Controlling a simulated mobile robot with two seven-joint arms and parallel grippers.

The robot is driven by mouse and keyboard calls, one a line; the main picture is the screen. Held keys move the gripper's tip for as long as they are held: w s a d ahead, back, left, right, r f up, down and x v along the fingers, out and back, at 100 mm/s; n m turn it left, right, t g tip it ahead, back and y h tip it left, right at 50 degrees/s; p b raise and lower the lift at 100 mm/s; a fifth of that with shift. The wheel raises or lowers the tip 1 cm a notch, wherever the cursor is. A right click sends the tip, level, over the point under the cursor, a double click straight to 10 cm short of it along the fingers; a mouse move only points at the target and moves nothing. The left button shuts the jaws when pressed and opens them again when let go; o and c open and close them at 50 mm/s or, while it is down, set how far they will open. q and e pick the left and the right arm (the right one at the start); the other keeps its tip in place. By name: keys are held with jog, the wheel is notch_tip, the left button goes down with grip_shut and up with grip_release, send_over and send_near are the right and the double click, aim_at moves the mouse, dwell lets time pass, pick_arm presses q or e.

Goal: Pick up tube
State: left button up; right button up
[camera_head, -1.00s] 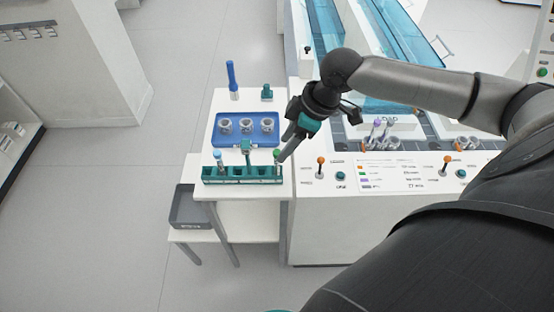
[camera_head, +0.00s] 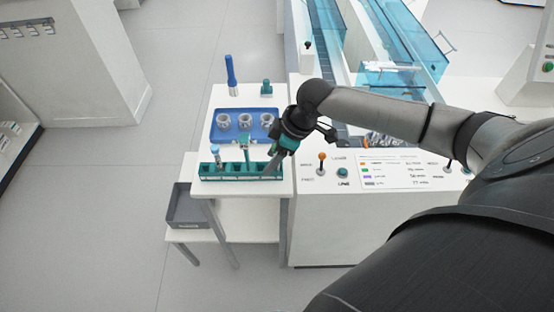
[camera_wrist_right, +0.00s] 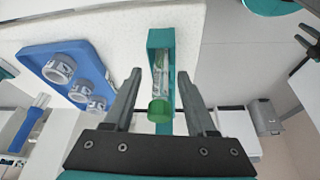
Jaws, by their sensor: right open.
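A clear tube with a green cap (camera_wrist_right: 160,88) stands in the teal rack (camera_wrist_right: 172,42) in the right wrist view. My right gripper (camera_wrist_right: 159,78) is open, with one finger on each side of the tube and gaps visible. In the head view the right gripper (camera_head: 271,168) is over the right end of the teal rack (camera_head: 228,178), and its fingers hide the green-capped tube there. Another tube with a light blue top (camera_head: 215,153) stands at the rack's left end. My left gripper is not in view.
Behind the rack is a blue tray (camera_head: 262,140) with three round cups. A blue upright object (camera_head: 231,70) and a small green-topped object (camera_head: 266,87) stand farther back. A grey bin (camera_head: 187,207) is lower left. A white machine with a labelled panel (camera_head: 390,172) is on the right.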

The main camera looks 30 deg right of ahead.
grip_shut()
jog(key=shift+r, duration=0.1)
dwell(0.3)
notch_tip(320, 180, up, 20)
jog(key=p, duration=0.5)
jog(key=shift+f+b, duration=3.05)
jog(key=shift+f, duration=6.8)
